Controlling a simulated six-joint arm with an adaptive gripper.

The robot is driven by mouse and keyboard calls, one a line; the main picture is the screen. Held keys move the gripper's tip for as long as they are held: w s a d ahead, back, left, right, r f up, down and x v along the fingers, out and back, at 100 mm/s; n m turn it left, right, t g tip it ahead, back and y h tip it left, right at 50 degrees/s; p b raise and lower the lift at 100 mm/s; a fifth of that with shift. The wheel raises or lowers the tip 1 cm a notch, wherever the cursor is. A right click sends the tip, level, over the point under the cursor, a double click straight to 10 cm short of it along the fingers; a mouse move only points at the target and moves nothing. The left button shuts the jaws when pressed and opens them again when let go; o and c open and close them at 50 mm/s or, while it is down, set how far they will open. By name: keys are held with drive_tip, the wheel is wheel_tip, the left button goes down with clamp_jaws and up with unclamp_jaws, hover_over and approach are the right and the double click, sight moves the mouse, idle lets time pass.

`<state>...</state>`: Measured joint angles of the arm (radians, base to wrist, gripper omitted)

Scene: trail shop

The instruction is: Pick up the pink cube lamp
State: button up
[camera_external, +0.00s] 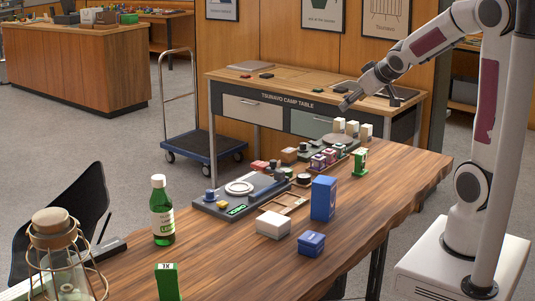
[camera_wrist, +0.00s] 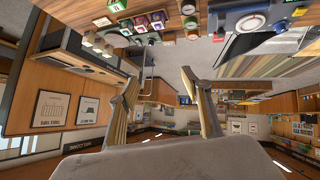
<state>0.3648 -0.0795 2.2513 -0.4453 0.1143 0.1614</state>
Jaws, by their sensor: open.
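Small pink-purple cubes (camera_external: 318,161) with pale faces stand in a row on a tray on the wooden table. The pink cube lamp seems to be among them, but they are too small to tell which it is. Similar purple and pink cubes (camera_wrist: 157,20) show at the top of the wrist view, beside a green one. My gripper (camera_external: 346,104) is open and empty, raised above the row and toward the camp table behind. In the wrist view its two fingers (camera_wrist: 160,80) are spread apart with nothing between them.
White blocks (camera_external: 352,129) stand behind the row and a green box (camera_external: 360,162) stands to its right. A blue box (camera_external: 323,198), a white box (camera_external: 273,224), a grey device (camera_external: 226,203) and a green bottle (camera_external: 162,211) stand nearer. The table's right end is clear.

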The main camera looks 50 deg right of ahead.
drive_tip(key=w+d+f+n+t+y, duration=0.1)
drive_tip(key=w+d+f+t, duration=0.1)
drive_tip(key=w+d+f, duration=0.9)
drive_tip(key=t+y, duration=0.3)
approach(331, 150)
drive_tip(key=shift+w+r, duration=0.25)
drive_tip(key=shift+w, duration=0.25)
drive_tip(key=shift+w, duration=0.1)
drive_tip(key=shift+x, duration=1.2)
drive_tip(key=shift+f, duration=0.15)
drive_tip(key=shift+f+x, duration=0.2)
drive_tip(key=shift+x, duration=2.35)
drive_tip(key=shift+d, duration=0.1)
